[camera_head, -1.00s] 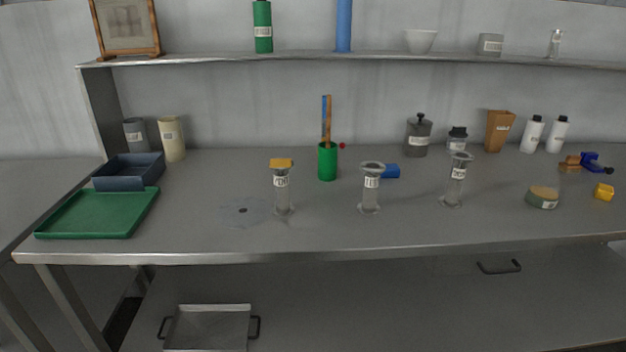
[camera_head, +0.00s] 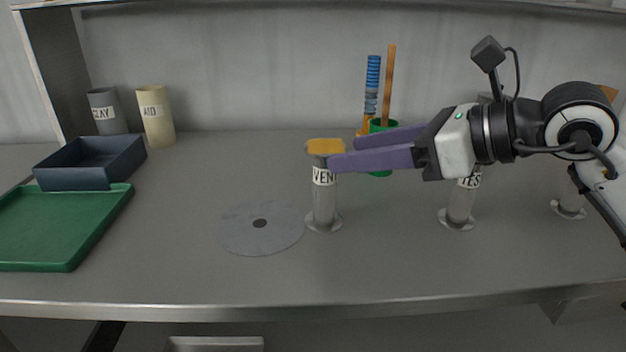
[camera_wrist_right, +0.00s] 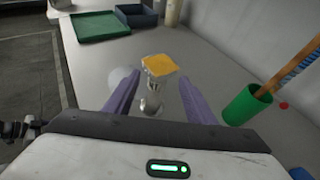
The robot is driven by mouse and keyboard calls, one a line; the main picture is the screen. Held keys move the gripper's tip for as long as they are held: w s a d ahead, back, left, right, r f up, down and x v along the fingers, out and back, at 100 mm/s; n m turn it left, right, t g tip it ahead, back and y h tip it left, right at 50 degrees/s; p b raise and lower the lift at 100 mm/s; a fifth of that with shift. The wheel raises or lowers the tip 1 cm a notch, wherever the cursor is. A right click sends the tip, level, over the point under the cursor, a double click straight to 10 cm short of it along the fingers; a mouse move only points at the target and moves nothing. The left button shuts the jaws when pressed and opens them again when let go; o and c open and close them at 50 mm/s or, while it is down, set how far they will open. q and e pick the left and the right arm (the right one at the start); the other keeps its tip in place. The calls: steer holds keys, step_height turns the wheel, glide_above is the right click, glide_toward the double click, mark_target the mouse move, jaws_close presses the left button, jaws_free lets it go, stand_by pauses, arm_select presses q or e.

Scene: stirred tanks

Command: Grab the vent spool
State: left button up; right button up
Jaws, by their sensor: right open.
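In the right wrist view the spool's orange top (camera_wrist_right: 159,65) shows between and beyond the two open fingertips (camera_wrist_right: 158,75). I cannot tell whether a finger touches it. My left gripper is not in view.
The grey disc (camera_head: 235,236) lies left of the spool. The "TES…" spool (camera_head: 459,207) stands to the right, under my right arm. A green cup (camera_head: 379,126) with tall sticks is behind my fingers. A green tray (camera_head: 55,240) and dark blue bin (camera_head: 75,178) are at left.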

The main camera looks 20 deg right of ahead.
mark_target(336, 149)
steer(key=x, duration=0.4)
steer(key=shift+a+r+p, duration=0.15)
steer(key=shift+a+p, duration=0.05)
steer(key=shift+p, duration=0.1)
steer(key=x, duration=0.6)
steer(key=c, duration=0.7)
steer(key=shift+c, duration=0.3)
steer(key=shift+p, duration=0.3)
